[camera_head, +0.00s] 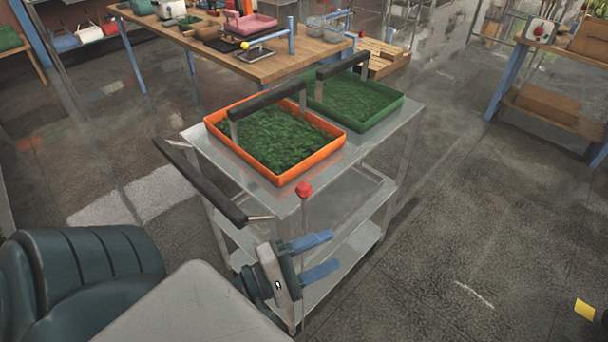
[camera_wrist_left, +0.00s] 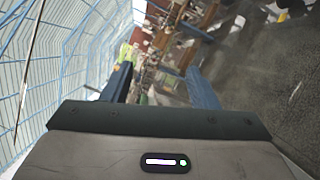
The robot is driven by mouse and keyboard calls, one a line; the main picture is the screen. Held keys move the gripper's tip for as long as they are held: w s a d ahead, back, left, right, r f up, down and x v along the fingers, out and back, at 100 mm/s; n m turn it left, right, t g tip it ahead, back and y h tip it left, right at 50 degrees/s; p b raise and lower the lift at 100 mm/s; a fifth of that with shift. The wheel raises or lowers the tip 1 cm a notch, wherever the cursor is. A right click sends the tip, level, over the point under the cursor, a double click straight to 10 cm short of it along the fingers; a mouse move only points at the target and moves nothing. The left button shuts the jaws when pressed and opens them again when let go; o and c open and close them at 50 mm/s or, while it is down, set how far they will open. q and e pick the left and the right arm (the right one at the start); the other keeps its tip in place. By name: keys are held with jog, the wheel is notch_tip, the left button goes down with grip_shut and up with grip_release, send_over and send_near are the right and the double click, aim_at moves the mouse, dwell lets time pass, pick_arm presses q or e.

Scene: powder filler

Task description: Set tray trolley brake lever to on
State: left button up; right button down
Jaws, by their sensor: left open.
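The tray trolley (camera_head: 188,132) is a grey metal cart with a black push handle (camera_head: 205,185) at its near-left end. A red knob (camera_head: 304,189), seemingly the brake lever's top, sits on a thin upright rod at the near corner. My left gripper (camera_head: 335,250) is open, with two blue fingers pointing right, below the knob and close to the rod. I cannot tell whether it touches the rod. In the left wrist view, the fingers (camera_wrist_left: 160,75) are apart with nothing clearly between them. My right gripper is not in view.
An orange tray (camera_head: 283,180) and a green tray (camera_head: 372,124), both filled with green material, stand on the trolley top. A wooden workbench (camera_head: 262,68) with tools stands behind. Another bench (camera_head: 560,50) is at the far right. The floor right of the trolley is mostly clear.

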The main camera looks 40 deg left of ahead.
pick_arm(q)
jog(key=a+r+n+t+y, duration=0.1)
jog(key=a+n+t+y, duration=0.1)
jog(key=a+n+y, duration=0.6)
jog(key=n+g+y, duration=0.1)
jog(key=n+y, duration=0.1)
jog(key=n, duration=0.8)
send_near(299, 195)
jog(key=w, duration=0.2)
jog(key=w+b, duration=0.1)
jog(key=w, duration=0.1)
jog(key=w+b, duration=0.2)
jog(key=w+a+b, duration=0.1)
jog(key=w, duration=0.1)
jog(key=shift+w+f+b, duration=0.15)
jog(key=shift+w+b, duration=0.15)
jog(key=shift+w, duration=0.1)
jog(key=shift+w+a, duration=0.1)
jog(key=shift+w, duration=1.4)
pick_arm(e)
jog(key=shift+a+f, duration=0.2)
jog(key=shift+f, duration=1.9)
pick_arm(q)
grip_shut()
jog(key=shift+s, duration=0.1)
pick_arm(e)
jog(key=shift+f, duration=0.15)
